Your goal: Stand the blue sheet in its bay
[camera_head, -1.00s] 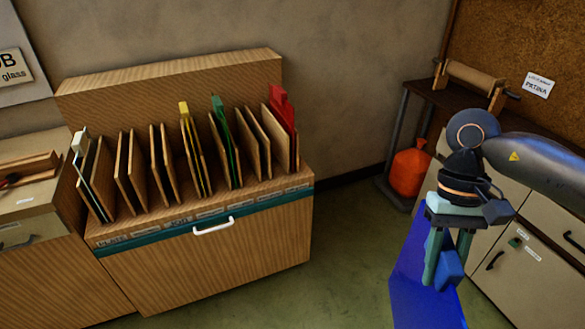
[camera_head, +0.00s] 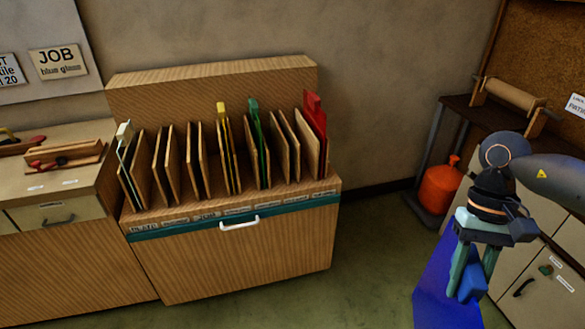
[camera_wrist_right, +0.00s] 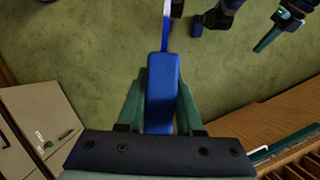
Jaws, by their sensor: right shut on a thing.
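The blue sheet (camera_head: 437,285) is a deep blue glass pane with a blue grip block (camera_head: 473,283). It hangs at the lower right of the head view, its bottom cut off. My right gripper (camera_head: 470,268) is shut on the block; the wrist view shows the block (camera_wrist_right: 163,90) between both fingers. The wooden rack (camera_head: 235,270) stands left of the sheet, well apart from it. Its bays lie between upright wooden dividers (camera_head: 191,160), with small labels along the front. In the wrist view, what looks like my left gripper (camera_wrist_right: 272,36) shows at top right; its jaws are unclear.
Sheets with white (camera_head: 124,130), yellow (camera_head: 221,108), green (camera_head: 254,105) and red (camera_head: 312,102) tabs stand in the rack. A sign (camera_head: 59,61) reads "JOB blue glass". An orange container (camera_head: 439,187) sits by the back-right bench. Green floor (camera_head: 345,255) is clear between rack and sheet.

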